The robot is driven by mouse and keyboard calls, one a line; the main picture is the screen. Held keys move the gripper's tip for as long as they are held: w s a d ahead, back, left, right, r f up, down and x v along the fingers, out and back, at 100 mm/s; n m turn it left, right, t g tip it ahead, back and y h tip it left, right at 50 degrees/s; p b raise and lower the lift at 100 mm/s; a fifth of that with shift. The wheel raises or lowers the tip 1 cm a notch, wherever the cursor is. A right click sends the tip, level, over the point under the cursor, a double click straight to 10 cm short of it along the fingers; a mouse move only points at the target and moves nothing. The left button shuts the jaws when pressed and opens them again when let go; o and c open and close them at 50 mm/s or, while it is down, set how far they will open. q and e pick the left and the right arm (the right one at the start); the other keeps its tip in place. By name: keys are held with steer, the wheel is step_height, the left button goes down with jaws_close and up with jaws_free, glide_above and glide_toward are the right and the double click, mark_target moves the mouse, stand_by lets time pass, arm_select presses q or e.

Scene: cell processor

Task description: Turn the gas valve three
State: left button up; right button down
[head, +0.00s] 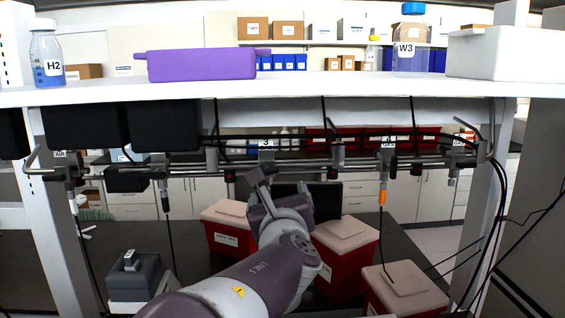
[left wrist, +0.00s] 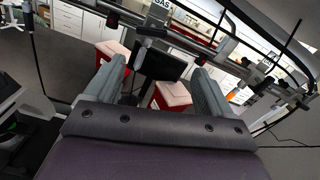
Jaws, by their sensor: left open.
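A label with a 3 (head: 266,143) sits on the gas rail under the shelf. In the left wrist view, a grey valve fitting (left wrist: 150,32) hangs below a label reading GAS (left wrist: 160,6). My left gripper (head: 281,187) is just below the label 3 in the head view, with its fingers raised toward the rail. In the left wrist view its two fingers (left wrist: 155,78) are wide apart with nothing between them. The fitting is ahead of the fingers and apart from them. The gripper partly hides the area under the label 3. My right gripper is not in view.
Another valve marked 4 (head: 388,143) has an orange fitting (head: 382,197) and a hanging hose. The rail (head: 225,165) runs across under the white shelf (head: 330,92). Red bins with pale lids (head: 345,235) and a dark monitor stand behind my gripper.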

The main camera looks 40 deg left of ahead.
arm_select(q)
steer(key=p, duration=0.2)
glide_toward(267, 174)
steer(key=a, duration=0.2)
steer(key=w+a+p, duration=0.1)
steer(key=w, duration=0.1)
steer(key=w+a, duration=0.1)
steer(key=w, duration=0.2)
steer(key=w+a+p, duration=0.1)
steer(key=w, duration=0.1)
steer(key=shift+w+a+p, duration=0.1)
steer(key=shift+w+p, duration=0.2)
steer(key=shift+a, duration=0.2)
steer(key=shift+s+a+r, duration=0.15)
steer(key=shift+s+a, duration=0.05)
steer(key=shift+s, duration=0.35)
steer(key=shift+w+d, duration=0.15)
steer(key=shift+w, duration=0.1)
steer(key=c, duration=1.1)
steer(key=shift+o, duration=0.2)
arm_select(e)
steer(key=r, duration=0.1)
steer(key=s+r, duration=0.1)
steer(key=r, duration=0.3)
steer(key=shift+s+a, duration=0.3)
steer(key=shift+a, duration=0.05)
